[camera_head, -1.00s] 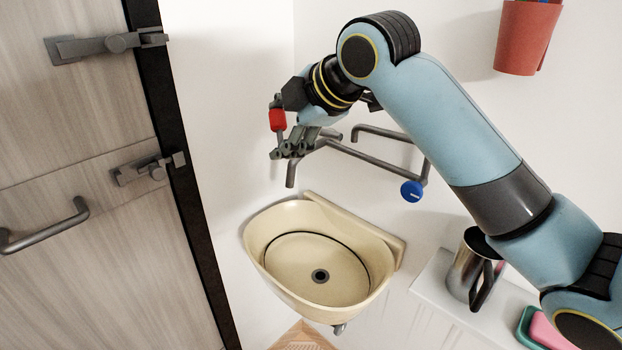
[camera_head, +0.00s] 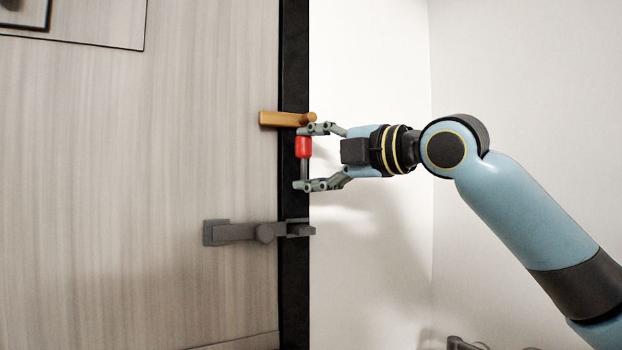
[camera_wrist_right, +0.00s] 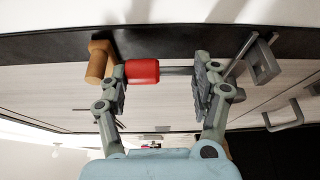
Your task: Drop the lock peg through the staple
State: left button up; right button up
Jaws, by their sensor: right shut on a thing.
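The lock peg (camera_head: 303,147) has a red handle and a thin grey shaft, and stands upright with the red end up. My right gripper (camera_head: 311,158) is shut on it end to end, one finger at the red top and the other at the shaft's lower end. The right wrist view also shows the peg (camera_wrist_right: 142,71) between the fingers (camera_wrist_right: 160,84). Below it, at the door edge, is a grey latch (camera_head: 240,232) with a grey bracket (camera_head: 300,228) that may be the staple. The peg is apart from the bracket. My left gripper is not in view.
A wooden bar latch (camera_head: 283,119) with a round knob sits just above and behind the upper finger. The door (camera_head: 140,190) fills the left, with a black edge strip (camera_head: 293,280). The white wall right of the strip is largely clear. A grey handle (camera_wrist_right: 284,116) shows in the wrist view.

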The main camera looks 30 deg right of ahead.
jog(key=shift+w, duration=0.15)
jog(key=shift+f+b, duration=1.85)
jog(key=shift+f, duration=1.15)
jog(key=shift+p, duration=0.4)
jog(key=shift+f, duration=0.2)
jog(key=shift+f, duration=0.25)
